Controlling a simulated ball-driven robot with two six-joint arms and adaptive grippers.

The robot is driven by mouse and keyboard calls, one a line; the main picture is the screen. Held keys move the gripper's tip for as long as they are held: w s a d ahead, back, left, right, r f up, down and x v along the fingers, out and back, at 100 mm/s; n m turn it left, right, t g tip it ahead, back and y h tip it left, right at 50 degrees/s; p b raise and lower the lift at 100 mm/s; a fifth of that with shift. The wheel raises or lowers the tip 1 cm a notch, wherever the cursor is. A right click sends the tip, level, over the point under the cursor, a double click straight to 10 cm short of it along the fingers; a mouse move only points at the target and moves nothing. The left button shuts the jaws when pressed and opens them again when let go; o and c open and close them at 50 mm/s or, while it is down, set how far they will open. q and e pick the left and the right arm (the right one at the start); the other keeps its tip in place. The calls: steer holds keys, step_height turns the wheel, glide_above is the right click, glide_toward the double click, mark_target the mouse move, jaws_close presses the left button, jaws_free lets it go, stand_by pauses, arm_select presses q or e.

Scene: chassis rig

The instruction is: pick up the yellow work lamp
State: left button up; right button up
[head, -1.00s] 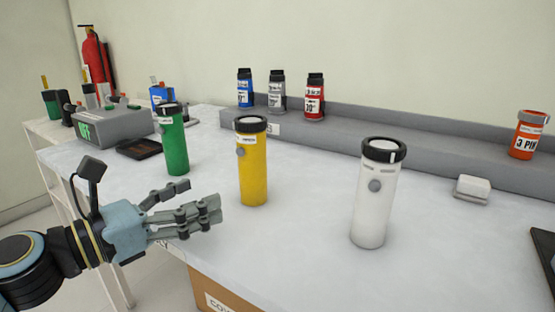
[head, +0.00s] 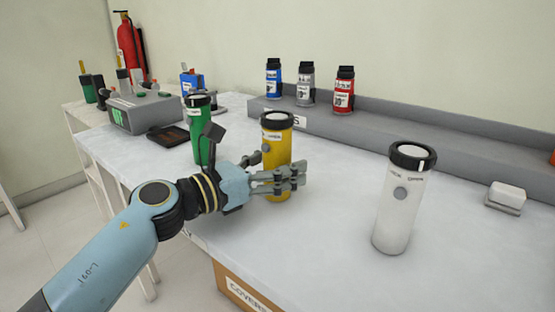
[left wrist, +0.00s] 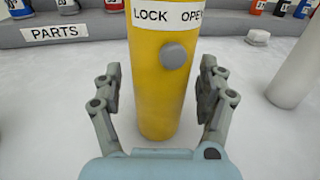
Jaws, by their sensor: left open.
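The yellow work lamp (head: 277,148) stands upright on the white table, with a dark ring around its pale top. My left gripper (head: 276,179) is open at the lamp's lower half, and its fingers hide part of the lamp in the head view. In the left wrist view the yellow lamp (left wrist: 160,80) stands between the two open fingers (left wrist: 160,95), with a gap on each side. A grey round button and a "LOCK OPEN" label face that camera. My right gripper is in neither view.
A green lamp (head: 200,140) stands close to the left, partly behind my arm. A white lamp (head: 396,205) stands to the right with clear table between. A grey ledge (head: 400,132) behind carries blue, grey and red canisters (head: 343,90).

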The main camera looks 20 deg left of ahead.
arm_select(q)
jaws_close()
stand_by(0.5)
